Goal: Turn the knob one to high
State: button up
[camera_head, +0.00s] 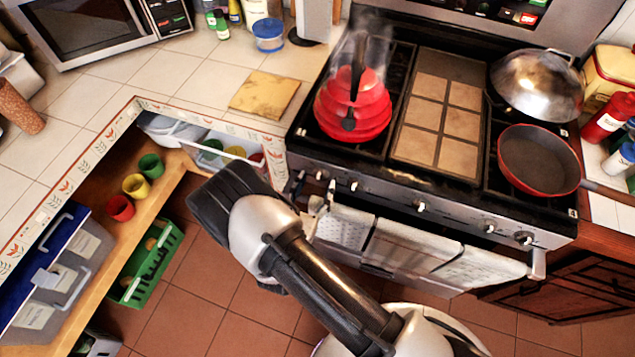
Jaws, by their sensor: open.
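The stove front carries a row of several small knobs, among them a left one (320,175), one to its right (355,186), a middle one (420,206) and a far right one (523,238). I cannot read a number or setting on any of them. The dark end of my arm, my gripper (226,196), hangs left of the stove, apart from the knobs and near the counter edge. It holds nothing that I can see. Its fingers are not clearly made out from above.
A steaming red kettle (352,105) stands on the left burners. A red pan (538,160) and a domed metal lid (538,85) are at right. Towels (405,245) hang on the oven handle below the knobs. An open shelf (165,205) holds cups at left.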

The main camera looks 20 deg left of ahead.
jog(key=shift+w+d, duration=0.1)
jog(key=shift+w, duration=0.9)
jog(key=c, duration=1.1)
